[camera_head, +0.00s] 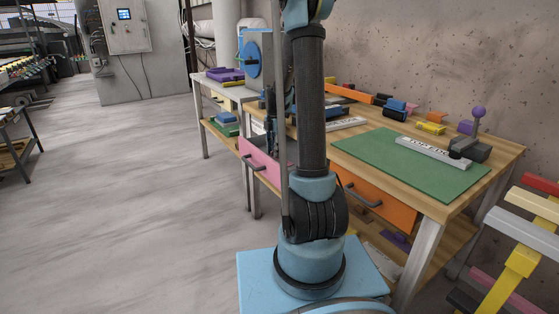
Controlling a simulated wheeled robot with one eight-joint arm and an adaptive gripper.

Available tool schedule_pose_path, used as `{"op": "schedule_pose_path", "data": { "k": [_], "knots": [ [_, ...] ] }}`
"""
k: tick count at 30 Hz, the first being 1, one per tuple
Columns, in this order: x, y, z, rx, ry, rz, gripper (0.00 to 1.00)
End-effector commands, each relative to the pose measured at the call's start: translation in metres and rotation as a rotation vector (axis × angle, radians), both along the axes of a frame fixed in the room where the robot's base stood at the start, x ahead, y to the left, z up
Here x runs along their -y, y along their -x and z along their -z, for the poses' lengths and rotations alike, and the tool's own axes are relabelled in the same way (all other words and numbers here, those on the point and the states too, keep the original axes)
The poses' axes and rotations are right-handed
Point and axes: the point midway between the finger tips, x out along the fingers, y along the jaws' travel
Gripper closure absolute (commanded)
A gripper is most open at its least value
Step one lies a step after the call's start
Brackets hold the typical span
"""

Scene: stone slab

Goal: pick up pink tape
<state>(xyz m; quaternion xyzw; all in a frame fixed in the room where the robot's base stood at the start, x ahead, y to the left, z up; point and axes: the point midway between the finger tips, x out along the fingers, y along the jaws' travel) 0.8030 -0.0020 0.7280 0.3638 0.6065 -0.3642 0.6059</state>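I cannot make out any pink tape in this view. A wooden workbench (505,160) stands along the wall, with a green mat (365,153) on its top. A grey bar with dark lettering (432,152) lies on the mat. My arm rises through the middle of the view and leaves it at the top. It hides part of the bench top and the drawers. My gripper cannot be made out.
The bench has a pink drawer (258,163) and an orange drawer (379,203). Small coloured tools, including a yellow one (431,128), lie along the back. A coloured rack (522,262) stands at the right. The floor (130,200) to the left is clear.

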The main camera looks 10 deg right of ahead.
Motion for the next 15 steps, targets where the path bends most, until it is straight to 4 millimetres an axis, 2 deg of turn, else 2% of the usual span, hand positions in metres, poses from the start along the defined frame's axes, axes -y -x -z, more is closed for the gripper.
{"op": "schedule_pose_path", "data": {
  "k": [2,6,15],
  "knots": [
    [0.0000,0.0000,-0.0001,0.000,0.000,0.000,0.70],
    [0.0000,0.0000,-0.0003,0.000,0.000,0.000,1.00],
    [-0.0001,0.0000,-0.0004,0.000,0.000,0.000,1.00]
  ]
}}
